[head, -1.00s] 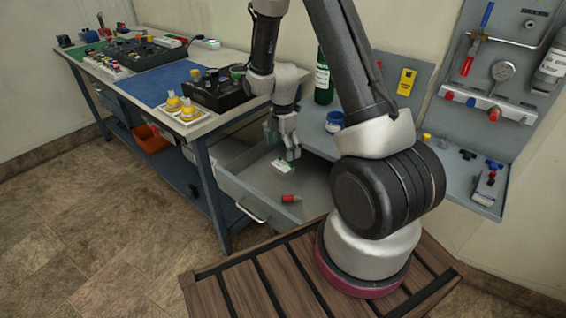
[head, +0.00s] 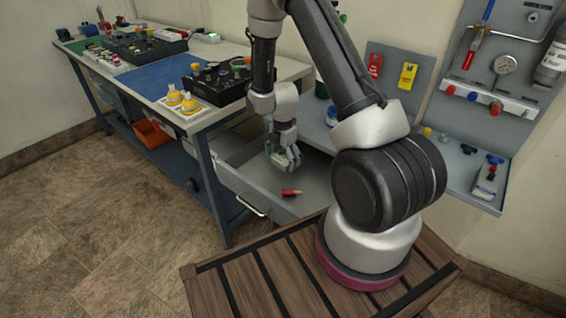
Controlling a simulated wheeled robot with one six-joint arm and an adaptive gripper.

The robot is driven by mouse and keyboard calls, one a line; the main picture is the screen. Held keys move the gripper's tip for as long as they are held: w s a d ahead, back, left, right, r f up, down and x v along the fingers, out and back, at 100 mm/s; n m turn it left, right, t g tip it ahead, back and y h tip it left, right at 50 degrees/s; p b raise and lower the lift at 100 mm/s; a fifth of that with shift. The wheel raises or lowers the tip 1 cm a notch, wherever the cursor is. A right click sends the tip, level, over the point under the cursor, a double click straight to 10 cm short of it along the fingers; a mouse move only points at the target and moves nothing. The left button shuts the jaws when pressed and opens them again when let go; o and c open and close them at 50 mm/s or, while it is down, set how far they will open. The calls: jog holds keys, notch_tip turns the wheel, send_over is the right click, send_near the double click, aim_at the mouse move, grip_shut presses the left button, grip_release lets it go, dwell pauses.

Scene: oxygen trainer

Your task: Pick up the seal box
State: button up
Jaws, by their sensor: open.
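My gripper (head: 284,160) points down into the open grey drawer (head: 240,190) under the workbench. Its fingers are open and low, over the spot of a small white and green box, which I take to be the seal box. The fingers now cover most or all of that box, so I cannot tell whether they touch it or stand on both sides of it.
A small red item (head: 291,192) lies in the drawer just in front of my gripper. The drawer walls stand close around. The workbench top, with a black control box (head: 215,85) and yellow-capped parts (head: 181,100), is to the left. A grey panel (head: 500,110) stands right.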

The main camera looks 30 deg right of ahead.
jog(key=c, duration=1.1)
